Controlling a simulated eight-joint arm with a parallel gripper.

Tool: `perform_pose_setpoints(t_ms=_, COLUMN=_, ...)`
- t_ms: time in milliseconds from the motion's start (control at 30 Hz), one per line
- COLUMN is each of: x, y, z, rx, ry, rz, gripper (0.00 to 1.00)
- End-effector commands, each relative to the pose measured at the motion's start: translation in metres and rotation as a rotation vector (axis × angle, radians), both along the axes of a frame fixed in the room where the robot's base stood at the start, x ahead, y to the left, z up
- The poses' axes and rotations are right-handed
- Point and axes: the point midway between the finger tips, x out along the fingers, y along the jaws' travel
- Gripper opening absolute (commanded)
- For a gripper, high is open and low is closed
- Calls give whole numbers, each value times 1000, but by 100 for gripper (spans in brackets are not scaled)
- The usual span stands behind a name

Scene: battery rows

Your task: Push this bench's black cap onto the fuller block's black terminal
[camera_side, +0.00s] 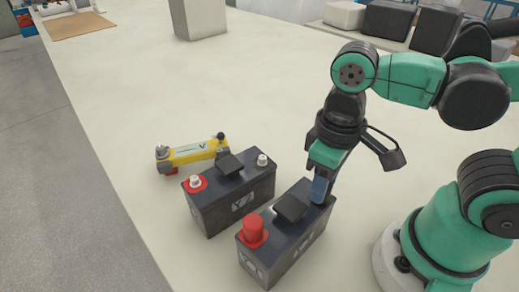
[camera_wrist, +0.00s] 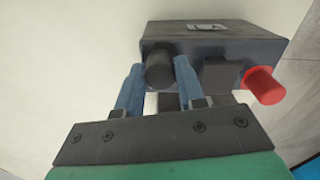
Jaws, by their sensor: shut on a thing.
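Two dark battery blocks stand side by side in the side view. The nearer block (camera_side: 290,243) has a tall red cap (camera_side: 253,231) on its left end; the farther block (camera_side: 235,200) has a bare post in a red ring at its left end and a bare pale post (camera_side: 262,160) at its right end. My gripper (camera_side: 320,190) is over the nearer block's right end. In the wrist view its blue fingers are shut on a black cap (camera_wrist: 159,70) at the nearer block's (camera_wrist: 215,43) top, with the red cap (camera_wrist: 265,85) beside. Whether the black cap is fully seated is hidden.
A yellow tool (camera_side: 193,153) lies on the bench just behind the farther block. A pale square block (camera_side: 200,20) and a brown mat (camera_side: 78,26) are at the back. Dark and light boxes (camera_side: 390,22) stand at the back right. The middle bench is clear.

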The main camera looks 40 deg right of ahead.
Motion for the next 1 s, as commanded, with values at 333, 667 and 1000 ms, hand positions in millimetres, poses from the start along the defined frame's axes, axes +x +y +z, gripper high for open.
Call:
perform_pose_setpoints(t_ms=333, x=0, y=0, z=-3, rx=0, ry=0, rz=0, gripper=0)
perform_pose_setpoints(t_ms=667, x=0, y=0, z=-3, rx=0, ry=0, rz=0, gripper=70)
perform_pose_setpoints(t_ms=1000, x=0, y=0, z=-2, rx=1, ry=0, rz=0, gripper=100)
